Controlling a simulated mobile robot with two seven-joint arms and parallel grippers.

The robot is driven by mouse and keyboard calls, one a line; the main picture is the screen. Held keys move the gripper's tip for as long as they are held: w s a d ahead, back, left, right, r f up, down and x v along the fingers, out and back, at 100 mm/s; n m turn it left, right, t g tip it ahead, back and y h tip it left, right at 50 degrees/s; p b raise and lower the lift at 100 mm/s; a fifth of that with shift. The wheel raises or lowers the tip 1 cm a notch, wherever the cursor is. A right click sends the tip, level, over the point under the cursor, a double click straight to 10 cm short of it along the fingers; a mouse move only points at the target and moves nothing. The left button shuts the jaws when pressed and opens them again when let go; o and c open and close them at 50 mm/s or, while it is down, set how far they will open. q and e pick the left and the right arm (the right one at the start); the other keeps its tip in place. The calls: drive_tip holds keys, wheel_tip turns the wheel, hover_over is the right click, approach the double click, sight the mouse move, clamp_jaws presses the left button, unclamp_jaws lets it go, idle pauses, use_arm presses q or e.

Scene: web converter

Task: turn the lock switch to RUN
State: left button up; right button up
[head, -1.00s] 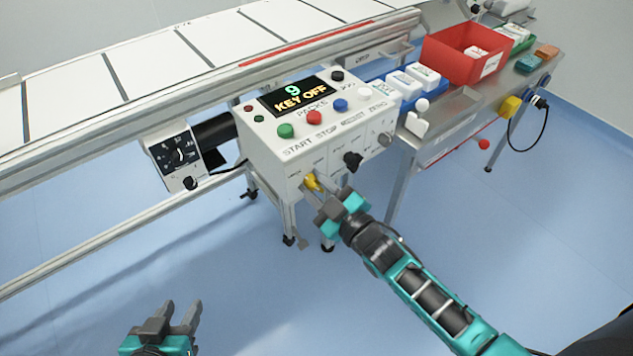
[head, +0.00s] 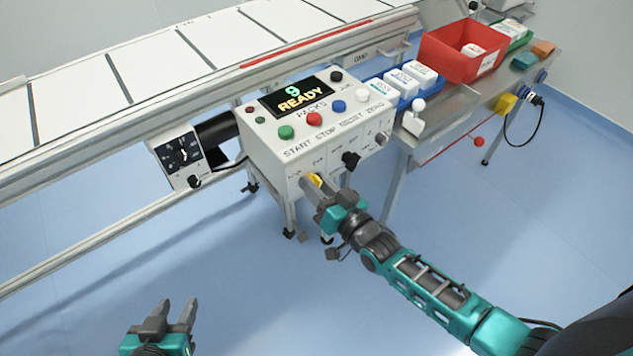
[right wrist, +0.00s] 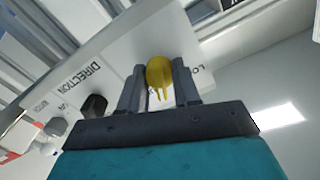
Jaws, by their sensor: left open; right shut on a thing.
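The control box (head: 262,150) stands beside the conveyor, and its display (head: 297,98) reads "9 READY". The yellow lock switch (head: 315,180) is on the lower left of its front face. My right gripper (head: 316,188) is shut on the yellow switch, partly hiding it. In the right wrist view the yellow switch (right wrist: 160,75) sits between the two fingers (right wrist: 158,88), and its label is mostly covered. My left gripper (head: 172,318) is open and empty, low in the head view, away from the box.
A black knob (head: 350,159) sits right of the switch on the same face. Green (head: 286,132), red (head: 315,119) and blue (head: 339,106) buttons are on top. A side table (head: 455,125) holds a red bin (head: 440,55) and white packs. The floor in front is clear.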

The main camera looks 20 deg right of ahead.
drive_tip(key=m, duration=0.4)
use_arm(q)
drive_tip(key=shift+s+a+f, duration=0.1)
drive_tip(key=shift+s+f, duration=0.05)
drive_tip(key=shift+f, duration=0.05)
use_arm(e)
drive_tip(key=shift+m, duration=0.3)
use_arm(q)
drive_tip(key=shift+r, duration=0.2)
drive_tip(key=shift+f, duration=0.15)
use_arm(e)
drive_tip(key=o, duration=1)
drive_tip(key=shift+o, duration=0.2)
use_arm(q)
drive_tip(key=shift+s+a+r+p, duration=0.1)
drive_tip(key=shift+a+r+p, duration=0.2)
drive_tip(key=shift+p, duration=0.25)
use_arm(e)
drive_tip(key=v, duration=1.3)
use_arm(q)
drive_tip(key=shift+d, duration=0.15)
